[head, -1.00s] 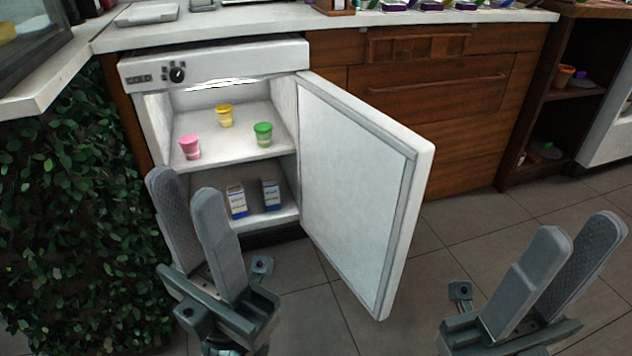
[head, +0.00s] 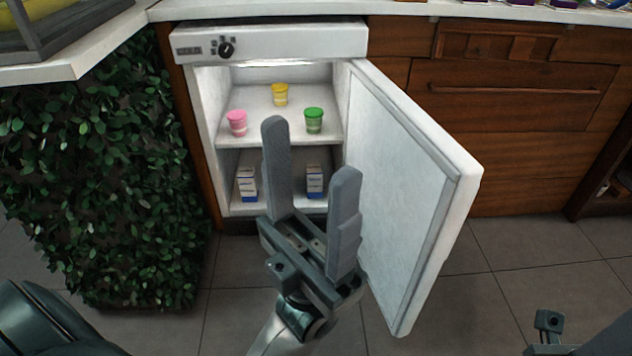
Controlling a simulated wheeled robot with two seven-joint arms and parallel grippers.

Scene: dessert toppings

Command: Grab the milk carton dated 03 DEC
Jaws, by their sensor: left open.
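Two small white-and-blue milk cartons stand upright on the lower shelf of the open fridge. One is the left carton (head: 247,184) and the other is the right carton (head: 314,181). Their printed dates are too small to read. My left gripper (head: 312,145) is open and empty in front of the fridge, its fingers pointing up toward the shelves. In the picture its fingers lie on either side of the right carton, but nothing is between them. Only a part of my right gripper shows at the bottom right corner, with its fingertips out of frame.
The upper shelf holds a pink cup (head: 237,122), a yellow cup (head: 280,94) and a green cup (head: 314,120). The fridge door (head: 408,200) stands open to the right. A leafy hedge (head: 95,170) is close on the left.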

